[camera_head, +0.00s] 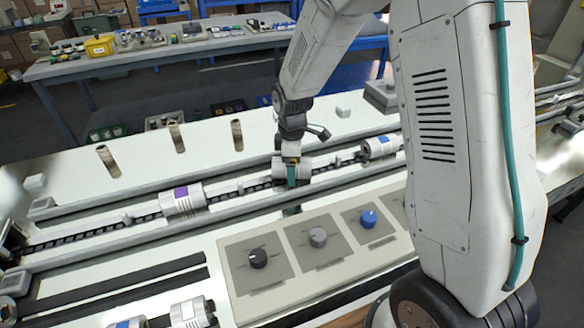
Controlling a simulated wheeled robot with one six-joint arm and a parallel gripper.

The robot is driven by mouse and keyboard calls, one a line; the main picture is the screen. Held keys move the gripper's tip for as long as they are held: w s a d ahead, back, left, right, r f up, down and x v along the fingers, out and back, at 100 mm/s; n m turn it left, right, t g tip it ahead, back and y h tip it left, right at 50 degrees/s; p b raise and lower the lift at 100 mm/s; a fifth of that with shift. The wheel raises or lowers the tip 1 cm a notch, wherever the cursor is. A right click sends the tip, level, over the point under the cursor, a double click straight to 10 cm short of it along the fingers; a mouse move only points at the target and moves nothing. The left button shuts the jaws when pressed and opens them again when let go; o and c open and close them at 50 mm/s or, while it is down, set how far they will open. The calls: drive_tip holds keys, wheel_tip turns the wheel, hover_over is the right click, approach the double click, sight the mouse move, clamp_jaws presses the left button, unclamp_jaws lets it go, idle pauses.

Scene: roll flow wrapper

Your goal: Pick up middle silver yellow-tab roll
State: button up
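A silver roll (304,171) lies on the dark chain conveyor at the middle of the view, between two other rolls. My gripper (291,178) points down at this middle roll, and its teal fingers overlap the roll's front. The fingers hide part of the roll, and I cannot see a yellow tab on it. I cannot tell whether the fingers are closed on it or only around it. The roll appears to be still at conveyor height.
A purple-tab roll (181,200) is to the left and a blue-tab roll (381,147) to the right on the conveyor. A control panel with knobs (318,237) is in front. Several upright tubes (237,135) stand behind. More rolls (190,314) lie at the front left.

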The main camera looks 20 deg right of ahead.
drive_tip(key=shift+f, duration=0.35)
drive_tip(key=c, duration=1.3)
drive_tip(key=shift+r, duration=0.15)
